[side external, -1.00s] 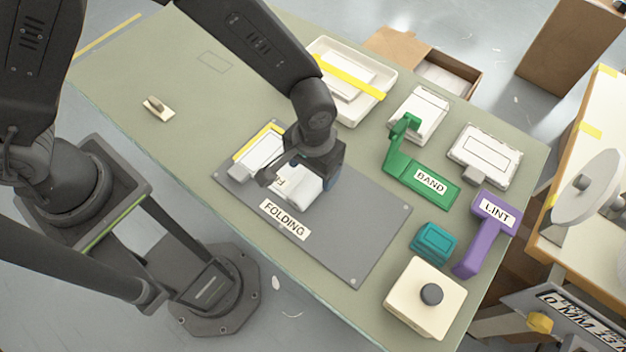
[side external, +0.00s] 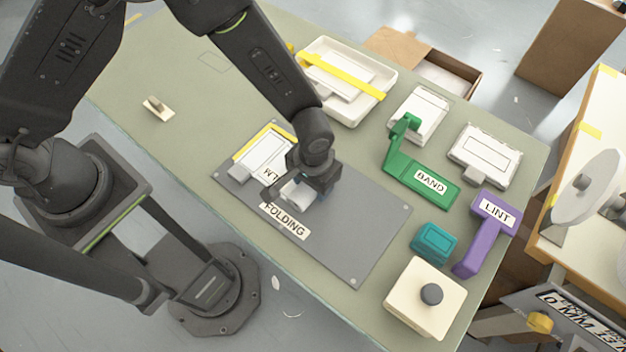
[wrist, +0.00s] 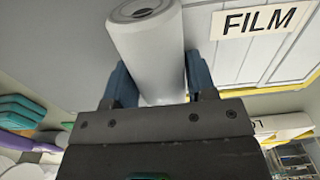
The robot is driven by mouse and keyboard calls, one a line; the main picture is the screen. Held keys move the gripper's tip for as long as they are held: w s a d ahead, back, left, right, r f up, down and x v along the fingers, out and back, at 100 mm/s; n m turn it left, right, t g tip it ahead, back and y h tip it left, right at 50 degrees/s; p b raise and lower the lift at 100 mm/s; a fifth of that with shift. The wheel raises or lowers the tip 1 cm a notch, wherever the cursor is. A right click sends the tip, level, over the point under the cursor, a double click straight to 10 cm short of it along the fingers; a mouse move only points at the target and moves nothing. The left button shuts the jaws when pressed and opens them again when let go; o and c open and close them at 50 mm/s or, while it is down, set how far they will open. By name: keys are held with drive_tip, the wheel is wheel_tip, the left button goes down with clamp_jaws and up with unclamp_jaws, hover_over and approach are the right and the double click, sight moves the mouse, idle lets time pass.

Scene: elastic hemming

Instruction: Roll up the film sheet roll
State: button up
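The film sheet shows as a white roll (side external: 297,191) on the grey folding mat (side external: 350,235), just above the FOLDING label. In the wrist view the roll (wrist: 146,38) is a smooth white cylinder with a dark hole at its end. My gripper (side external: 314,196) is low over the mat at the roll. In the wrist view its two blue fingers (wrist: 160,82) lie flush along both sides of the roll, shut on it. The FILM label (wrist: 259,20) lies beside the roll on a pale surface; the side view shows it partly hidden by my gripper.
A white outlined panel with a yellow strip (side external: 262,142) lies at the mat's upper left. A green BAND stand (side external: 420,180), purple LINT tool (side external: 485,230), teal block (side external: 433,243) and cream button box (side external: 425,300) stand to the right. The mat's lower right is clear.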

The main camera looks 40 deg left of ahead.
drive_tip(key=c, duration=0.8)
drive_tip(key=shift+a, duration=2)
drive_tip(key=o, duration=1.3)
drive_tip(key=shift+c, duration=0.2)
drive_tip(key=shift+r, duration=0.15)
wheel_tip(320, 180, up, 14)
drive_tip(key=shift+f, duration=0.2)
drive_tip(key=shift+d, duration=0.1)
